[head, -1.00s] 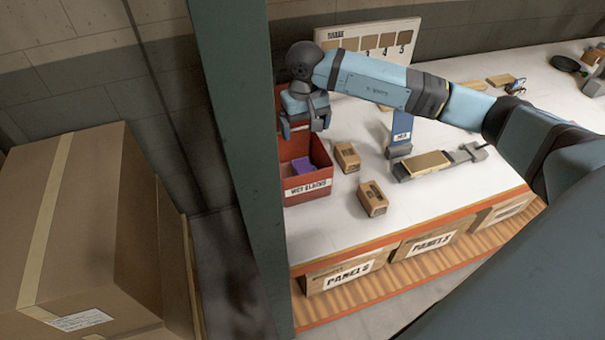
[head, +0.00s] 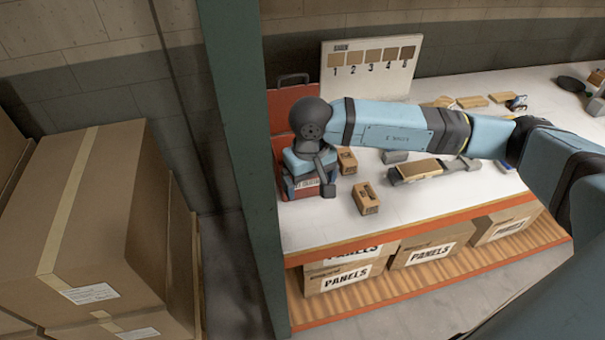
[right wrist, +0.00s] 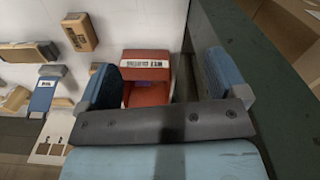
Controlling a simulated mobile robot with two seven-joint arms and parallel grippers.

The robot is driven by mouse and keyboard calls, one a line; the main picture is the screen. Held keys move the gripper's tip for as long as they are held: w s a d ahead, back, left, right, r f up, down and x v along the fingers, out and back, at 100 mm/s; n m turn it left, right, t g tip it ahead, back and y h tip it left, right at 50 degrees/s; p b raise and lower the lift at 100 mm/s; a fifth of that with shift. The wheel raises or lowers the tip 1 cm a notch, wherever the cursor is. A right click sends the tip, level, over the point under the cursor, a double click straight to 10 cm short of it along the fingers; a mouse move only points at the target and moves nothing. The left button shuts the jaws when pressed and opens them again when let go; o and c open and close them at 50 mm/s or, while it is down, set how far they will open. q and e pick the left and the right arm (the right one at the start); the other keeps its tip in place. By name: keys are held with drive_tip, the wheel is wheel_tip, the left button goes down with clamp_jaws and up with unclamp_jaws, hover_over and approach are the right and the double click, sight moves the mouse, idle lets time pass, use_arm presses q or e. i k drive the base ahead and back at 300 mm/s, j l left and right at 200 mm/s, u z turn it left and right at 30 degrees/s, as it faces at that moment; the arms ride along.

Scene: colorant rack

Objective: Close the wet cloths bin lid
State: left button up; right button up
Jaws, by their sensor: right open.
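The red wet cloths bin (head: 303,190) stands at the left end of the white table, its label partly covered by my gripper. Its red lid (head: 287,103) stands upright at the back, open, with a dark handle (head: 292,79) on top. My right gripper (head: 323,176) is open and empty, pointing down over the front of the bin. In the right wrist view, the bin's front (right wrist: 146,66) and label show between the two blue fingers (right wrist: 163,78). The bin's inside is mostly hidden. My left gripper is not in view.
A green post (head: 240,170) stands close to the left of the bin. Two small cardboard boxes (head: 366,199) sit to its right, near a grey tool with a tan block (head: 420,169). A numbered board (head: 370,68) stands behind.

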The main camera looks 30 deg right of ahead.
sight(281, 101)
drive_tip(key=l, duration=1.45)
